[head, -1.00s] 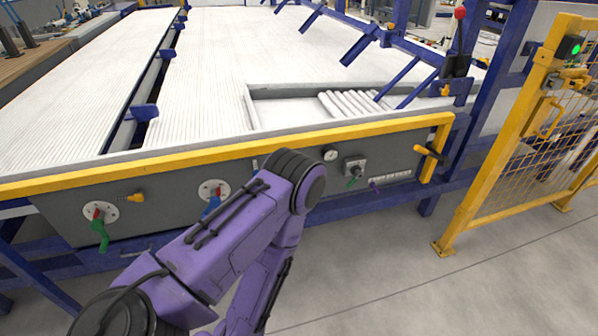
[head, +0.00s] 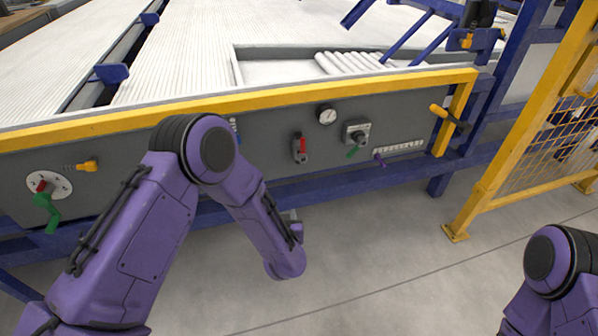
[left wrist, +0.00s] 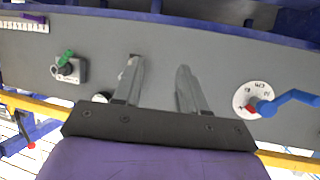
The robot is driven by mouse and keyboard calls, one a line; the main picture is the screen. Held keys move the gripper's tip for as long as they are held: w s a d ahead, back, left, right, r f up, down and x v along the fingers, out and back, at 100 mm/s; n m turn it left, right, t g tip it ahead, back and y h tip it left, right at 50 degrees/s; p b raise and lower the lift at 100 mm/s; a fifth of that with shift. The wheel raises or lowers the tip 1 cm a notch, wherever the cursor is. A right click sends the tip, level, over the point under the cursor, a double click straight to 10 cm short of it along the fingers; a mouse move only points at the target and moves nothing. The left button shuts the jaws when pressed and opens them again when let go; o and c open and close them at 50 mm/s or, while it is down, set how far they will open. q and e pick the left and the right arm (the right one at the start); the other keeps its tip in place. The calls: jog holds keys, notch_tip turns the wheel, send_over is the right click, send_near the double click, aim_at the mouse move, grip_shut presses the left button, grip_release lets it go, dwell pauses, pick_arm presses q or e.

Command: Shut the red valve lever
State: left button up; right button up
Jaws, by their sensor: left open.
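The red valve lever (head: 301,147) is on the grey panel, a red handle upright on a small grey body. In the left wrist view, which is turned over, a grey piece (left wrist: 128,66) that looks like this valve's body shows beside one finger, mostly hidden. My left gripper (left wrist: 160,68) is open and empty there, its fingers pointing at the panel, apart from it as far as I can tell. In the head view only a bit of my left gripper (head: 291,214) shows beyond my purple forearm, below the lever. My right gripper is out of view.
Near the lever are a round gauge (head: 327,116), a green-handled switch (head: 356,136) and a purple lever (head: 379,159). A green lever (head: 47,212) is at far left. A blue lever (left wrist: 290,101) shows in the wrist view. A yellow rail (head: 270,99) runs above; a yellow fence stands right.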

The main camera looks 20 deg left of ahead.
pick_arm(q)
jog(key=w+d+r+n+t+y+b, duration=0.1)
jog(key=w+d+r+t+y+b, duration=0.25)
jog(key=w+b, duration=0.5)
jog(key=n+y+b, duration=0.2)
send_near(303, 144)
jog(key=shift+g+h, duration=0.25)
jog(key=shift+g, duration=0.1)
jog(key=x, duration=0.3)
jog(key=b+x, duration=0.1)
jog(key=x, duration=0.3)
jog(key=b+x, duration=0.1)
jog(key=x, duration=0.2)
jog(key=shift+w+a+r, duration=0.2)
jog(key=shift+w+r, duration=0.1)
grip_shut()
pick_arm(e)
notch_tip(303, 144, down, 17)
